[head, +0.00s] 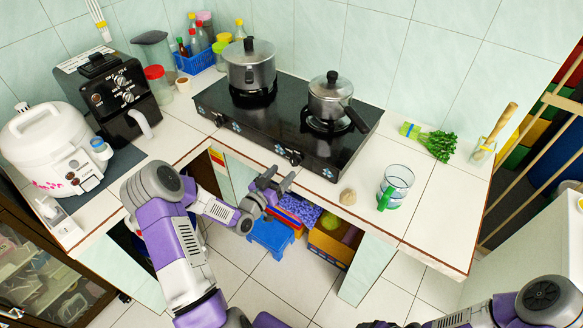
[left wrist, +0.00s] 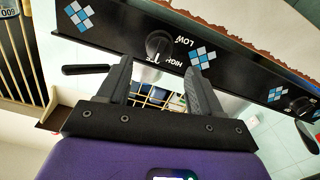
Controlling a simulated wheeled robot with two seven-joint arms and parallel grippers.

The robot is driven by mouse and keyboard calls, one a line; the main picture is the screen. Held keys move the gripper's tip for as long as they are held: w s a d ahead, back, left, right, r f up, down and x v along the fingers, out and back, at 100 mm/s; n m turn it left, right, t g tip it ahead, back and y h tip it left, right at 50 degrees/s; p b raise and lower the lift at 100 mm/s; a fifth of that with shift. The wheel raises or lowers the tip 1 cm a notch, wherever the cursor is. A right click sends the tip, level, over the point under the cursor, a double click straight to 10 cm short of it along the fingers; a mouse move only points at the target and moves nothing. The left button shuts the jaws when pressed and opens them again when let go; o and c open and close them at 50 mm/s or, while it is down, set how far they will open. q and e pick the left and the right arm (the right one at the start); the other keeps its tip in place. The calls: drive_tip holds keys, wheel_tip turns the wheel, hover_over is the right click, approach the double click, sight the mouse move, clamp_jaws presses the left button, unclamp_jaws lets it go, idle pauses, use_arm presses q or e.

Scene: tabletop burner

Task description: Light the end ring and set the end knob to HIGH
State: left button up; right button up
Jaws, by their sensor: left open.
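The black two-burner stove (head: 275,125) stands on the counter, with two knobs along its front. My left gripper (head: 272,183) is open and empty in front of the right-hand knob (head: 295,158). In the left wrist view, that knob (left wrist: 158,45) sits just beyond and between the open fingertips (left wrist: 157,75), apparently not gripped. HIGH and LOW are printed beside it, upside down. The other knob (left wrist: 300,105) is at the right of that view. I see no flame at the right burner (head: 325,126). My right gripper's fingers are out of frame.
A lidded pot (head: 250,68) and a saucepan (head: 328,98), its handle over the front right, stand on the burners. A glass mug (head: 397,182) and a brownish lump (head: 347,196) are on the counter at right.

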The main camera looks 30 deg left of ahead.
sight(292, 163)
use_arm(q)
drive_tip(key=w, duration=0.6)
drive_tip(key=shift+d+b, duration=0.35)
drive_tip(key=shift+b, duration=0.05)
drive_tip(key=shift+c, duration=0.3)
drive_tip(key=c, duration=1)
